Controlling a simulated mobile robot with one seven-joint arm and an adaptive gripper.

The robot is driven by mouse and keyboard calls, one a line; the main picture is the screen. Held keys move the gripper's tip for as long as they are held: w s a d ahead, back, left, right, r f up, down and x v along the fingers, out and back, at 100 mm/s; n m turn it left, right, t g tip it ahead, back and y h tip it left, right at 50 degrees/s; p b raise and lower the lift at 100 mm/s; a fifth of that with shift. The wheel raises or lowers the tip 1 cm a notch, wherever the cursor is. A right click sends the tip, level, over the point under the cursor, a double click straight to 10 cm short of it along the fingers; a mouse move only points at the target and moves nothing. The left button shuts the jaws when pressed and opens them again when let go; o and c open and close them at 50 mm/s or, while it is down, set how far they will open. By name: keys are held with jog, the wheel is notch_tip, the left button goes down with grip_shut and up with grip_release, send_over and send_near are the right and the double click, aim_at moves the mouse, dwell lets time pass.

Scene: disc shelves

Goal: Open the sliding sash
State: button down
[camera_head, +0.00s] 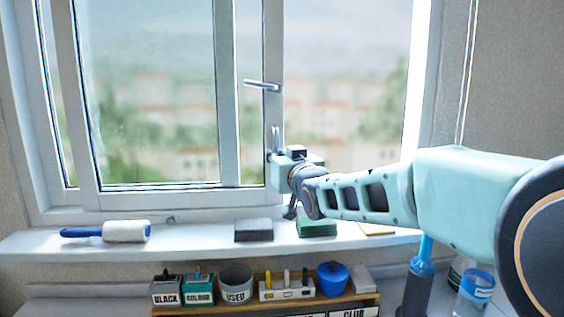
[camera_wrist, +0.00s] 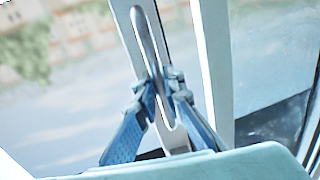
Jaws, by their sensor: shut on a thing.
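The window's sliding sash (camera_head: 272,105) has a pale upright stile near the middle of the window in the head view. A long metal pull handle (camera_head: 275,136) stands upright low on this stile. In the wrist view the pull handle (camera_wrist: 146,36) is a slotted silver loop running down between my fingers. My gripper (camera_wrist: 165,88) is shut on the pull handle, one blue finger on each side. In the head view my gripper (camera_head: 276,158) is at the handle's lower end, and its fingertips are mostly hidden. A separate lever handle (camera_head: 262,84) points left, higher up.
The sill (camera_head: 190,238) below holds a lint roller (camera_head: 126,231), a dark block (camera_head: 254,230) and a green stack (camera_head: 318,227). A rack (camera_head: 240,303) of labelled pots and a bottle (camera_head: 475,292) stand lower. My arm reaches in from the right above the sill.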

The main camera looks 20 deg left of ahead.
dwell(0.4)
jog(key=c, duration=2)
grip_release()
jog(key=shift+c, duration=0.2)
jog(key=shift+d, duration=0.1)
jog(key=v, duration=0.7)
jog(key=shift+s, duration=0.2)
